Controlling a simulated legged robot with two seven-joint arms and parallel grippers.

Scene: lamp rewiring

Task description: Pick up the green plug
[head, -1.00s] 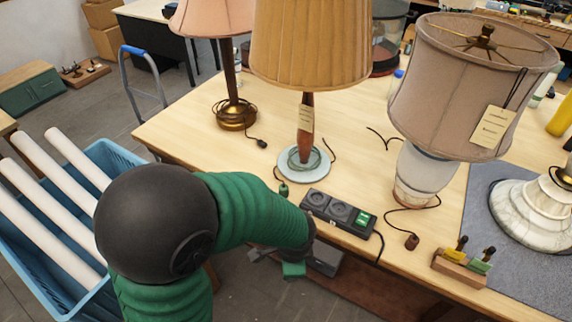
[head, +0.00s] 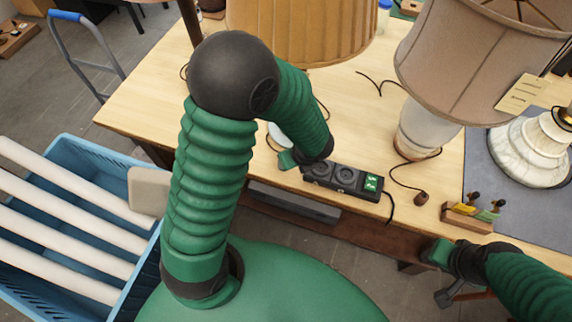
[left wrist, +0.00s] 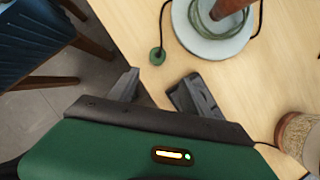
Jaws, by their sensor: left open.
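The green plug (left wrist: 156,55) lies on the wooden table near its edge in the left wrist view. It is beside the pale round lamp base (left wrist: 225,42), which has a green cord coiled on it. My left gripper (left wrist: 160,87) is open and empty, its two fingers apart on either side of the line to the plug, which appears just beyond them. In the head view my left gripper (head: 290,160) is at the table's front edge, left of the power strip, and the plug is hidden there. My right gripper (head: 440,275) is low, in front of the table; its jaw state is unclear.
A black power strip (head: 345,179) lies close by at the table edge. A lamp with a yellow pleated shade (head: 300,30) stands behind my left arm. Another dark plug (head: 421,198) and a small wooden block (head: 468,217) lie to the right. A blue crate (head: 125,160) holds white tubes.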

